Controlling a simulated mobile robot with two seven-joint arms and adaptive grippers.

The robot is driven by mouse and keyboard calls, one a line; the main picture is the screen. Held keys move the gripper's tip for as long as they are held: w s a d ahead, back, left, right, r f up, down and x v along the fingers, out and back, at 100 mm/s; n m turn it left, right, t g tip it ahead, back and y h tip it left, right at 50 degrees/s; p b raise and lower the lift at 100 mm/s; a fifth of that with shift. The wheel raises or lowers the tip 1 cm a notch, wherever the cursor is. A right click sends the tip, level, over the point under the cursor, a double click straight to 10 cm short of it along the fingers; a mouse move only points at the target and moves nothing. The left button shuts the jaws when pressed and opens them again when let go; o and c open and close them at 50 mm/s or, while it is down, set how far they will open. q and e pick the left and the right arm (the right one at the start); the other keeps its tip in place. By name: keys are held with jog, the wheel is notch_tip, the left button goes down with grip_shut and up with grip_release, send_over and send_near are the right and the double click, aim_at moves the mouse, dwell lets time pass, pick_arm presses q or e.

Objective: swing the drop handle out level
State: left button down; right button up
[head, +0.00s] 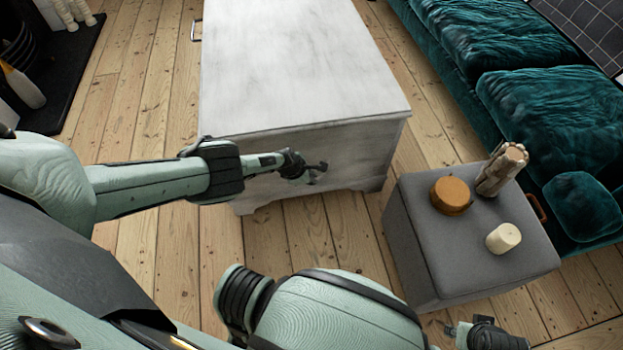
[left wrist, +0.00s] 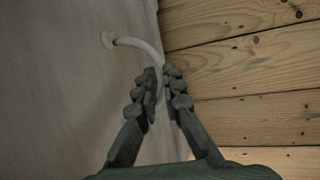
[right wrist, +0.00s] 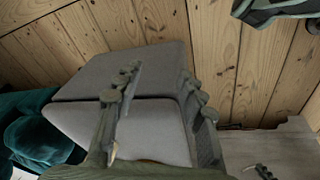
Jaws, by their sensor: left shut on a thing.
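The drop handle (left wrist: 135,43) is a pale curved bar on the side of a whitewashed chest (head: 300,65). In the left wrist view one mount shows on the chest side, and the bar curves away from it to my fingers; its other end is hidden. My left gripper (left wrist: 160,75) is shut on the bar, and it also shows at the chest's near side in the head view (head: 316,171). There the handle is mostly hidden by the fingers. My right gripper (right wrist: 160,78) is open and empty, with its fingers apart above a grey ottoman.
The grey ottoman (head: 425,235) stands right of the chest, with an orange-brown round box (head: 451,195), a cream candle (head: 503,238) and a bundled wooden piece (head: 502,168) on it. A teal sofa (head: 520,90) is at the right. Bare floorboards (head: 310,235) lie before the chest.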

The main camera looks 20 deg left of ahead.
pick_arm(q)
jog(key=shift+w+r+g, duration=0.15)
jog(key=shift+r+g, duration=0.15)
jog(key=shift+g, duration=0.1)
jog(key=shift+h, duration=0.3)
pick_arm(e)
jog(key=shift+w+r, duration=0.2)
jog(key=shift+r, duration=0.5)
jog(key=shift+w+r, duration=0.15)
jog(key=shift+r, duration=0.05)
pick_arm(q)
jog(key=c, duration=1.8)
grip_release()
jog(key=shift+c, duration=0.2)
jog(key=shift+o, duration=0.8)
pick_arm(e)
jog(key=shift+s+f, duration=0.2)
jog(key=shift+s, duration=0.15)
